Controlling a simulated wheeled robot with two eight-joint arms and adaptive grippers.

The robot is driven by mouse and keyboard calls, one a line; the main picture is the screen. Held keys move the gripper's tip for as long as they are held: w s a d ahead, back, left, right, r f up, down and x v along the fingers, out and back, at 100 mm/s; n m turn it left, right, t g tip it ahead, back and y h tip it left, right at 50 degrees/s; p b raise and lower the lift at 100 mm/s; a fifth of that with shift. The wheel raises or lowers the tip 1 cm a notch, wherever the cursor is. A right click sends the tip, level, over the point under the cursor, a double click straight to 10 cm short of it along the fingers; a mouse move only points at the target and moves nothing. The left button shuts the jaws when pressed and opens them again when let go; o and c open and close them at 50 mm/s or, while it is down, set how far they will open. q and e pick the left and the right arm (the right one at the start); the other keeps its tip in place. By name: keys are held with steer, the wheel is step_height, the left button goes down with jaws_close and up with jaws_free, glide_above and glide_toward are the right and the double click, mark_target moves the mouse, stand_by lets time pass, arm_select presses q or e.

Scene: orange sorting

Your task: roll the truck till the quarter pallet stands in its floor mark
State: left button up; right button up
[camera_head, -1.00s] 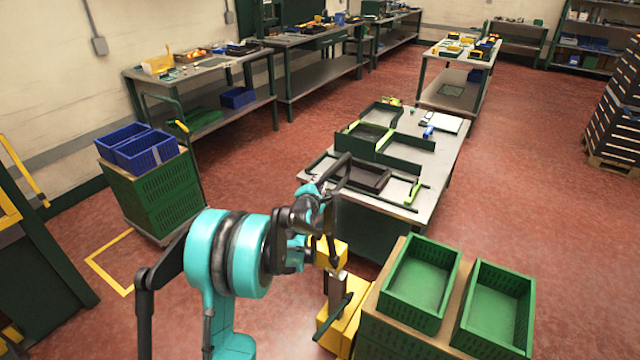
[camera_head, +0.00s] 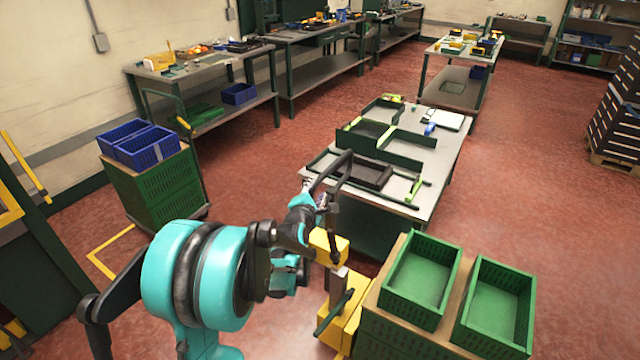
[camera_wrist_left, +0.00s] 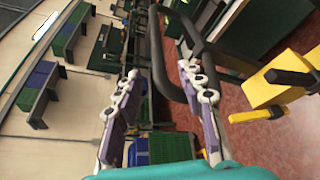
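The yellow truck (camera_head: 343,316) stands low at the centre, with a black loop handle (camera_head: 345,165) on top; the handle also shows in the left wrist view (camera_wrist_left: 158,62). My left gripper (camera_head: 315,194) is at this handle. In the left wrist view its fingers (camera_wrist_left: 158,88) are spread apart, with a handle bar between them and gaps on both sides. Right of the truck is a load of green crates (camera_head: 420,282) with a tan board (camera_head: 372,300); the quarter pallet beneath is out of sight. A yellow floor mark (camera_head: 103,266) lies at left, partly hidden by my arm.
A trolley stack of green crates (camera_head: 157,193) topped with blue bins (camera_head: 140,145) stands just behind the floor mark. A work table (camera_head: 455,150) with trays stands behind the truck. Slatted dark crates (camera_head: 620,115) are at far right. Red floor is open on the right.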

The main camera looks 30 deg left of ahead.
arm_select(q)
steer(key=shift+v, duration=1.85)
steer(key=shift+d, duration=0.1)
